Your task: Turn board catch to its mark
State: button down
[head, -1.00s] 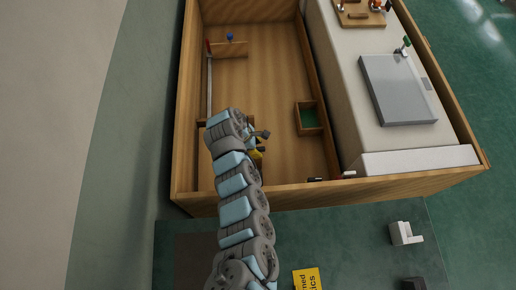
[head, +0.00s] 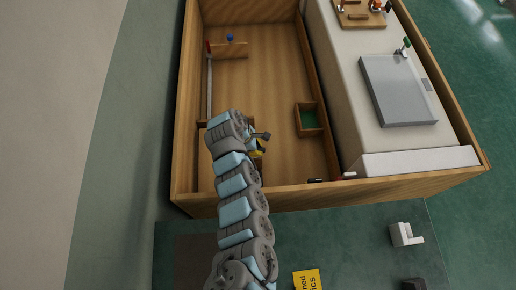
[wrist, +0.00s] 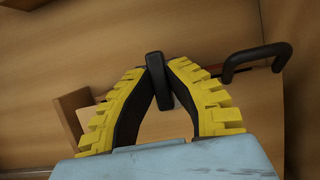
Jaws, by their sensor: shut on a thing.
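My gripper (wrist: 157,72) is shut on a dark upright bar, which looks like the board catch (wrist: 156,80), in the wrist view. The bar's top end stands between the yellow-padded fingertips. A wooden board (wrist: 84,98) lies behind and left of the fingers. Any mark is not visible. In the head view the yellow of my gripper (head: 258,152) shows at the near left of the wooden bay, with the arm hiding most of the spot around it.
A black hooked handle (wrist: 255,58) stands close right of the fingers. A green-lined wooden box (head: 308,119) sits to the right in the bay. A wooden block with a blue knob (head: 230,46) is at the back. The bay's middle floor is clear.

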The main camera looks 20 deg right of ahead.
jog(key=shift+f+m, duration=0.1)
jog(key=shift+m, duration=0.2)
jog(key=m+g+y+b, duration=0.1)
jog(key=m, duration=0.3)
jog(key=shift+g+b, duration=0.3)
jog(key=m+y+b, duration=0.1)
jog(key=m+b, duration=0.1)
jog(key=m+g+b, duration=0.1)
jog(key=m, duration=0.2)
jog(key=shift+f+y+b, duration=0.2)
jog(key=shift+y+b, duration=0.2)
jog(key=m+b, duration=0.1)
jog(key=m, duration=0.1)
jog(key=m+y+b, duration=0.1)
jog(key=m, duration=0.1)
jog(key=shift+r+m+y+b, duration=0.1)
jog(key=shift+m+y+b, duration=0.2)
jog(key=shift+m, duration=0.1)
jog(key=shift+r+m+y+b, duration=0.1)
jog(key=shift+m+y+b, duration=0.55)
jog(key=shift+m, duration=1.15)
jog(key=c, duration=1)
grip_release()
jog(key=shift+c, duration=0.2)
jog(key=shift+r, duration=0.15)
